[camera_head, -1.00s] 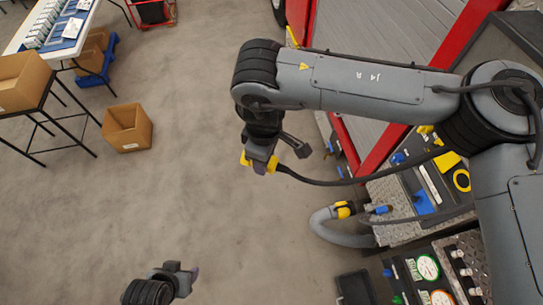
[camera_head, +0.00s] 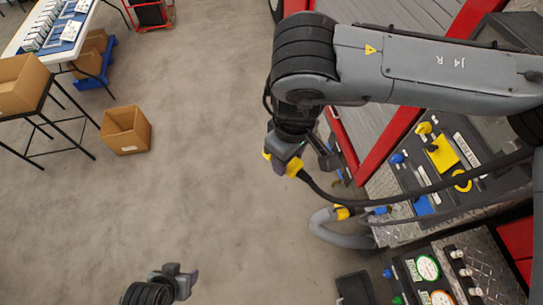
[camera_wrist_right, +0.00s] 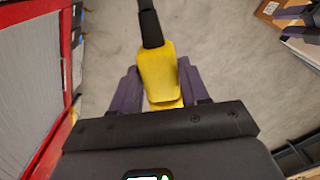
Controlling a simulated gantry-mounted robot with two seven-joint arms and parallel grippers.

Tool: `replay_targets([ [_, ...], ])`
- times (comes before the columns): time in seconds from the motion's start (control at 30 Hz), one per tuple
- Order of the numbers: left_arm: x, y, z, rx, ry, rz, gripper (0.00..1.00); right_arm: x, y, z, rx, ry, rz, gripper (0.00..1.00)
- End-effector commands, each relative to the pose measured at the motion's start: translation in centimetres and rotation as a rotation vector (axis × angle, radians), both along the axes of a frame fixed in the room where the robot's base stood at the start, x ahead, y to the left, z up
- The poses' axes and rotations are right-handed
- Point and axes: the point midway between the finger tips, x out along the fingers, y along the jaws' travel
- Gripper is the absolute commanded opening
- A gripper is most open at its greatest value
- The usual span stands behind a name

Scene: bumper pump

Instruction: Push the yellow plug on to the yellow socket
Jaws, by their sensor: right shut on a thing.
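My right gripper (camera_head: 286,158) is shut on the yellow plug (camera_head: 294,166), above the floor and left of the panel. In the right wrist view the plug (camera_wrist_right: 158,72) sits between the purple fingers (camera_wrist_right: 160,88), with its black cable leading away at the top. Yellow parts show on the panel: a block (camera_head: 442,153) and a ring (camera_head: 462,181). I cannot tell for sure which is the yellow socket. The plug is well apart from both. My left gripper (camera_head: 182,279) is low in the head view, empty. Its fingers look apart at the right wrist view's top right (camera_wrist_right: 294,22).
The plug's black cable (camera_head: 400,195) crosses in front of the panel. A grey hose (camera_head: 335,236) with a yellow and a blue end lies below. Gauges (camera_head: 428,268) sit lower right. A red-framed shutter (camera_head: 400,50) stands behind my right arm. The floor left is clear up to a cardboard box (camera_head: 126,130).

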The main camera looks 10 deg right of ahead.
Motion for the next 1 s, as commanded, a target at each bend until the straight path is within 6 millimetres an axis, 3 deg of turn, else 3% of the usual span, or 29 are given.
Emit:
replay_targets([
  [0.2, 0.0, 0.0, 0.0, 0.000, 0.000, 0.000, 0.55, -1.7, -2.4, 3.0, 0.001, -0.003, -0.186, 0.18],
  [0.4, 0.0, 0.0, 0.0, 0.000, 0.000, 0.000, 0.55, -2.6, -3.5, 4.4, 0.000, -0.001, -0.277, 0.18],
  [1.0, 0.0, 0.0, 0.0, 0.000, 0.000, 0.000, 0.55, -2.3, -3.1, 4.6, 0.000, 0.000, -0.315, 0.18],
])
